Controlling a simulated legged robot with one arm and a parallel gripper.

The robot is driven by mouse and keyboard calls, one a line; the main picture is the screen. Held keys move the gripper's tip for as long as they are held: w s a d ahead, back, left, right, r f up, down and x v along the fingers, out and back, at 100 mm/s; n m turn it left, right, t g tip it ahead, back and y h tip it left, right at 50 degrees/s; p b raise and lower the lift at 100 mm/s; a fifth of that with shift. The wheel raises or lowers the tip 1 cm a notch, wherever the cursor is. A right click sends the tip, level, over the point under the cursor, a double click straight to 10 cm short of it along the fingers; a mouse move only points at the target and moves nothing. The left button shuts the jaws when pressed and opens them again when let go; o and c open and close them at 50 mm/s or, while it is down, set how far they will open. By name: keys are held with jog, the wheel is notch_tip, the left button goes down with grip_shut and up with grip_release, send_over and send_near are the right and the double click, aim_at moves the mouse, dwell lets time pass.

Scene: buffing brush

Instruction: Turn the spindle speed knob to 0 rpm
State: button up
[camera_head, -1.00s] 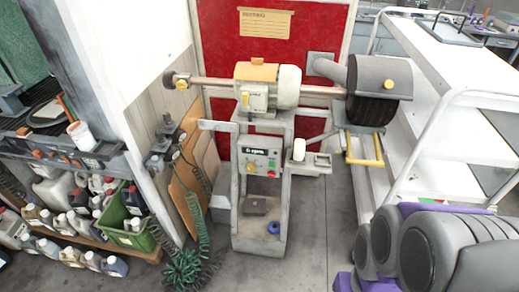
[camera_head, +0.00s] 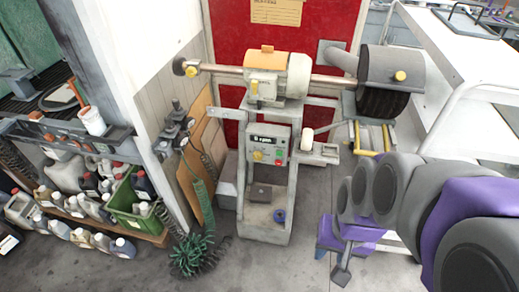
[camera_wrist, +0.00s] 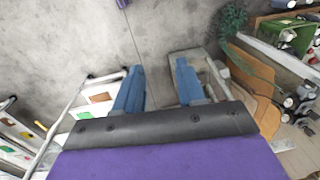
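The yellow speed knob (camera_head: 257,155) is on the control panel (camera_head: 266,145) of the grey buffing machine. A small dark display (camera_head: 264,140) above it shows text ending in "rpm"; its number is too small to read surely. A green and a red button sit right of the knob. My gripper (camera_head: 342,268) hangs low to the right of the machine, apart from it and well away from the knob. In the wrist view my gripper's two blue fingers (camera_wrist: 159,75) are spread apart with nothing between them. The knob cannot be made out there.
A buffing wheel (camera_head: 382,98) and motor (camera_head: 280,75) sit above the panel. A white cart (camera_head: 465,60) stands at the right. A green crate (camera_head: 133,210) and several bottles are at the left. A coiled green hose (camera_head: 192,255) lies beside the machine. The floor in front is clear.

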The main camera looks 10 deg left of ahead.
jog(key=o, duration=0.5)
jog(key=w+a+f+t, duration=0.1)
jog(key=w+a, duration=0.1)
jog(key=w, duration=0.3)
jog(key=w+a+f+m+t, duration=0.1)
jog(key=w+a+f, duration=0.1)
jog(key=w, duration=0.4)
jog(key=w+a+f+m+t+p, duration=0.1)
jog(key=w+a, duration=0.3)
jog(key=w, duration=0.2)
jog(key=shift+a+f+y, duration=0.25)
jog(key=shift+f+y, duration=0.1)
jog(key=shift+y, duration=0.05)
jog(key=m+t+h+p, duration=0.25)
jog(key=m+t, duration=0.25)
jog(key=t, duration=0.4)
send_near(257, 159)
jog(key=s+d, duration=0.2)
jog(key=s, duration=0.2)
jog(key=s+a+f+t+p, duration=0.2)
jog(key=s+f+t, duration=0.3)
jog(key=s+t, duration=0.1)
jog(key=w+b, duration=0.1)
jog(key=w, duration=0.5)
jog(key=w+b, duration=0.1)
jog(key=w, duration=0.4)
jog(key=w+b, duration=0.1)
jog(key=w, duration=0.5)
jog(key=shift+w+d, duration=0.25)
jog(key=shift+w, duration=0.05)
